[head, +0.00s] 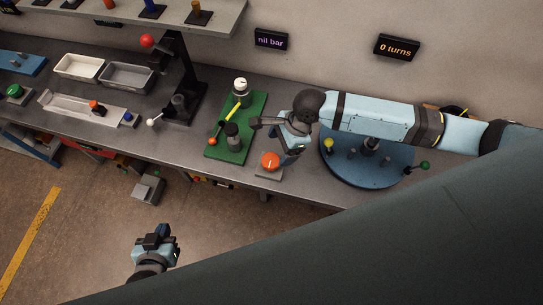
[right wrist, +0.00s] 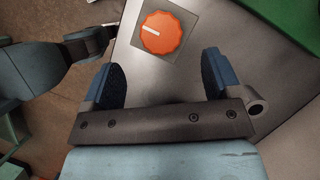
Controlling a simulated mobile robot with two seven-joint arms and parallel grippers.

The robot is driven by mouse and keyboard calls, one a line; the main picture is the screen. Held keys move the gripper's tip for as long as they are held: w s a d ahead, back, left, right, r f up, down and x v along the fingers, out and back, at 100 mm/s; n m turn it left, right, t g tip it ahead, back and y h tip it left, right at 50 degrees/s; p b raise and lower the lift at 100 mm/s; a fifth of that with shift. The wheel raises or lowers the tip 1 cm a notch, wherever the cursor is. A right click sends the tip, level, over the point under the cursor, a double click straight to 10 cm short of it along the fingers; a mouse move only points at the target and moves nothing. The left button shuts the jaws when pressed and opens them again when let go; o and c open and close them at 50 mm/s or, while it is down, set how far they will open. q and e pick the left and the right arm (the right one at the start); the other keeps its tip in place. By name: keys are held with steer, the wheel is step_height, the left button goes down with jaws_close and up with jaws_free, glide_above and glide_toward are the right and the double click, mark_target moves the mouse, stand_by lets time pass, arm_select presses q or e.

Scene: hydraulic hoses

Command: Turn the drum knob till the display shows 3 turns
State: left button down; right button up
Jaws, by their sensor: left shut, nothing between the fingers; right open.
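The orange drum knob (head: 270,161) with a white pointer line stands on a grey plate at the table's front edge. It also shows in the right wrist view (right wrist: 161,32), just beyond the gap between my right fingertips, with nothing touching it. The display (head: 396,47) on the wall reads "0 turns". My right gripper (head: 289,153) is open and empty, close to the right of the knob in the head view. My left gripper (head: 155,236) is shut and empty, low in front of the table over the floor.
A round blue turntable (head: 366,175) with several posts lies to the right, under my right arm. A second display (head: 271,39) reads "nil bar". Trays (head: 126,76) stand further left.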

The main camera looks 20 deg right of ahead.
mark_target(271, 160)
steer(key=x, duration=0.7)
steer(key=shift+p, duration=0.3)
steer(key=c, duration=0.9)
